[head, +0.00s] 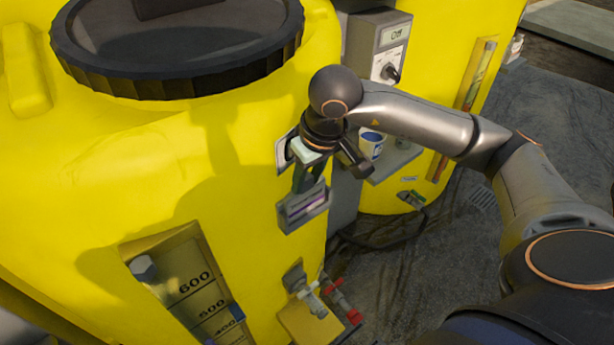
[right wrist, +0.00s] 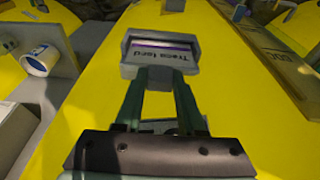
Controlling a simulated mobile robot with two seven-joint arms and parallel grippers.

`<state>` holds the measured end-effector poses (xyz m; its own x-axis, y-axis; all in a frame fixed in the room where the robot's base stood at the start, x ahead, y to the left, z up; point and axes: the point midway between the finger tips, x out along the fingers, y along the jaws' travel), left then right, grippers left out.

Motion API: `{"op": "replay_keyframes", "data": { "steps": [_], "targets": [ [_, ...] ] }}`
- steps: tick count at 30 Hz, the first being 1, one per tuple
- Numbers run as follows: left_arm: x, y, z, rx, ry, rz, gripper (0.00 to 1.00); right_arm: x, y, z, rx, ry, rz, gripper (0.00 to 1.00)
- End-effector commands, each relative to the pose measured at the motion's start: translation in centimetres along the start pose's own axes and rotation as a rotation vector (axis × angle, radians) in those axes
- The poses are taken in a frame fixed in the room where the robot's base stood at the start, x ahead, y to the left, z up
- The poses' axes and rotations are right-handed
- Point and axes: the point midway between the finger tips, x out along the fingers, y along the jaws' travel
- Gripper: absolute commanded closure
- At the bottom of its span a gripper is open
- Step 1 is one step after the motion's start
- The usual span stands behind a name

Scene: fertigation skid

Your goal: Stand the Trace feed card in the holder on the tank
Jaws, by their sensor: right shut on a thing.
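The Trace feed card (right wrist: 160,55), white with a purple stripe and dark lettering, shows inside the frame of the grey holder (right wrist: 128,71) in the right wrist view. In the head view the grey holder (head: 291,222) is on the front of the yellow tank (head: 200,165), with the card's purple stripe (head: 307,204) in it. My right gripper (head: 309,184) is at the holder's upper edge. Its green fingers (right wrist: 160,80) are shut on the card's near edge. How deep the card sits is hidden by the fingertips. My left gripper is not in view.
A grey control box (head: 378,45) with a dial and a shelf with a white-and-blue cup (head: 371,146) stand right of the tank. Below the holder are a red-handled valve (head: 341,297) and a level gauge (head: 190,285). Dark floor lies open at the right.

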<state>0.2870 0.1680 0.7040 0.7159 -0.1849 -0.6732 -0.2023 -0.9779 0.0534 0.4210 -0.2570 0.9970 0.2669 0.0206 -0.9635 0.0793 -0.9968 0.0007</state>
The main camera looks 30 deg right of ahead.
Motion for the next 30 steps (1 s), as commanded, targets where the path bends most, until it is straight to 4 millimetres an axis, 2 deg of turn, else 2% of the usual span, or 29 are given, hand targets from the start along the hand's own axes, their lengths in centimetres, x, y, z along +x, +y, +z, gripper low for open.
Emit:
{"op": "replay_keyframes", "data": {
  "steps": [1, 9, 17, 23, 26, 30],
  "targets": [
    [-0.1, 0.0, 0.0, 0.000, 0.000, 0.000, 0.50, -0.1, 0.0, 0.0, 0.000, 0.000, 0.000, 0.59],
    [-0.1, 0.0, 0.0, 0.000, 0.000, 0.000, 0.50, -0.1, 0.0, 0.0, 0.000, 0.000, 0.000, 0.31],
    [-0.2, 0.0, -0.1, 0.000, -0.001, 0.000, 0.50, -0.2, 0.0, -0.1, 0.000, 0.000, 0.000, 0.31],
    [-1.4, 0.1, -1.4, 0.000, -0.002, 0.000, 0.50, -1.6, 0.0, -0.4, 0.000, -0.001, -0.001, 0.31],
    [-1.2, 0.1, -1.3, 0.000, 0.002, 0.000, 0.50, -3.3, 0.0, -0.6, -0.001, 0.008, -0.001, 0.31],
    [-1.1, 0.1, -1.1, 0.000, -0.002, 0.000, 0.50, -6.8, 0.0, -0.5, -0.001, 0.008, -0.001, 0.31]
  ]
}}
